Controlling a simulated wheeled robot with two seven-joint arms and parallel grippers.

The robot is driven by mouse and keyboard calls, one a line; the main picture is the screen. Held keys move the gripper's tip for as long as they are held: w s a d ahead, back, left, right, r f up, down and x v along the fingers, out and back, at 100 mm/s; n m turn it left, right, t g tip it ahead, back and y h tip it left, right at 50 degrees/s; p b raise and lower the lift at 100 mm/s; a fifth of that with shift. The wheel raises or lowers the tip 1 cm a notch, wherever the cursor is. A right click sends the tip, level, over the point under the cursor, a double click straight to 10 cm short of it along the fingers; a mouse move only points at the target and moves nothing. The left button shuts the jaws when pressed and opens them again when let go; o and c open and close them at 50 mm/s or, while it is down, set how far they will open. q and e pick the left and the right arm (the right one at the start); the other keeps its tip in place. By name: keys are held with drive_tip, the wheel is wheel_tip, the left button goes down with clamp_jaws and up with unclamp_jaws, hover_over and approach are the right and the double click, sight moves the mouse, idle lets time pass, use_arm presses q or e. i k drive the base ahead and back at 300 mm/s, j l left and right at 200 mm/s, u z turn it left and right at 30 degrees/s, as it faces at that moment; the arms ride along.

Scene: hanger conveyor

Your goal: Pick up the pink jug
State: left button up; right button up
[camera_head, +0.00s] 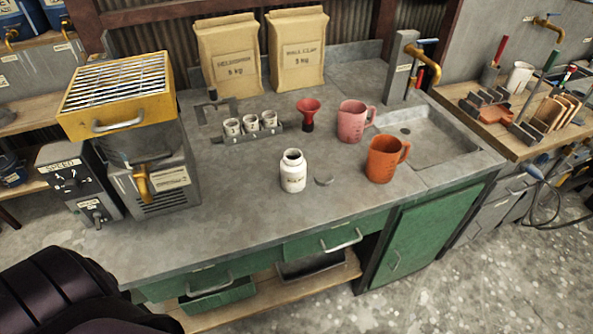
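The pink jug (351,122) stands upright on the grey counter (235,205), at the left edge of the sink area. Its handle points right. An orange jug (382,160) stands in front of it and to the right, its handle also pointing right. Nothing holds the pink jug. A dark part of my own body shows at the lower left. Neither of my grippers is in view.
A white bottle (293,171) stands open beside a small grey lid (323,181). A red funnel (307,113) and a rack (252,135) of small cups stand left of the pink jug. The brass tap (423,66) rises behind the sink (433,143). The counter's front left is clear.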

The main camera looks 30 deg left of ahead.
sight(358, 121)
drive_tip(key=u, duration=0.4)
drive_tip(key=i+l+u, duration=0.15)
drive_tip(key=l+u, duration=0.2)
drive_tip(key=i+l+u, duration=0.15)
drive_tip(key=u, duration=0.15)
drive_tip(key=l+u, duration=0.35)
drive_tip(key=i+l, duration=0.05)
drive_tip(key=l, duration=0.05)
